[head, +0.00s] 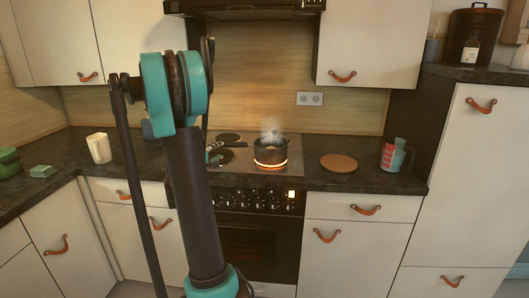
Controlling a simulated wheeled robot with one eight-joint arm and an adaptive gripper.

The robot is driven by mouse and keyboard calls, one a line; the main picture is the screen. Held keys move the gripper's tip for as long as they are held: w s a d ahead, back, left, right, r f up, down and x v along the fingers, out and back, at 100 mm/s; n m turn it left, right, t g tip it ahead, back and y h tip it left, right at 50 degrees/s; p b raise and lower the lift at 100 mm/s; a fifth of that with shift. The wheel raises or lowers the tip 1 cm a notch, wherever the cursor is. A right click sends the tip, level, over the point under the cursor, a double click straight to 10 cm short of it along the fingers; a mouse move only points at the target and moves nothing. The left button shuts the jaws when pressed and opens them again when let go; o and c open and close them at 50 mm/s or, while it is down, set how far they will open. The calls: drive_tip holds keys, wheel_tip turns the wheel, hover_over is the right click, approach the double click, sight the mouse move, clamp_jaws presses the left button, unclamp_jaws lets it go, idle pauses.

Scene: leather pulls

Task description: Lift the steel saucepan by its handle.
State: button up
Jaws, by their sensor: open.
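The steel saucepan (271,151) stands upright on a glowing orange-red burner at the right of the hob, with steam rising from it. Its handle points left from the pan, toward my gripper. My gripper (215,154) shows small and dark with teal parts just left of the saucepan, at about the handle's height. It is open. My arm hides part of the area, and I cannot tell whether the fingers are around the handle or only beside it.
The hob (290,165) has other dark burners (228,138). A round brown board (338,162) lies to its right, then a red-and-grey mug (392,155). A range hood (245,7) hangs above.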

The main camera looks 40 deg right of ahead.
sight(224, 145)
drive_tip(key=shift+r+x, duration=0.15)
drive_tip(key=shift+x, duration=1.6)
drive_tip(key=shift+r+x, duration=0.15)
drive_tip(key=shift+x, duration=1.55)
clamp_jaws()
